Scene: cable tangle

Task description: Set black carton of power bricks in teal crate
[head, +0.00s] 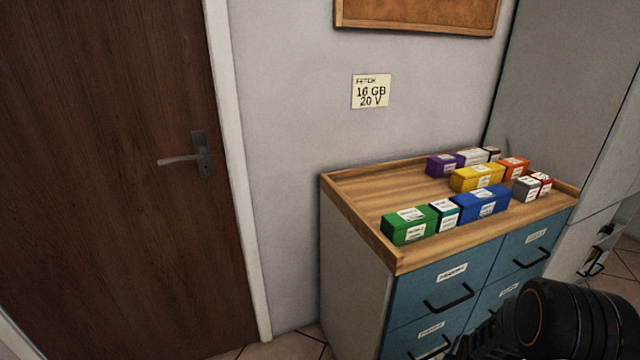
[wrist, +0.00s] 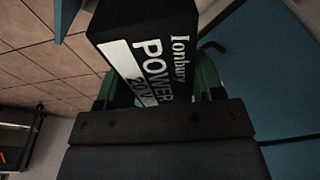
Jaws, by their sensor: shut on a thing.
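A black carton (wrist: 150,30) with white lettering reading "Ionbury POWER 20V" fills the top middle of the wrist view. My gripper (wrist: 157,88) is shut on it, with a green finger on each side. The carton's far end runs out of the top of the picture. In the head view only a dark part of my arm shows at the lower right; the gripper and carton are out of that picture. I cannot make out a teal crate for certain in either view.
A wooden-topped cabinet (head: 355,195) with blue-teal drawers (head: 432,290) carries several small coloured boxes, including a green one (head: 408,226) and a yellow one (head: 477,177). A brown door (head: 100,150) is at left. Blue-teal panels (wrist: 290,90) lie close right of the carton in the wrist view.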

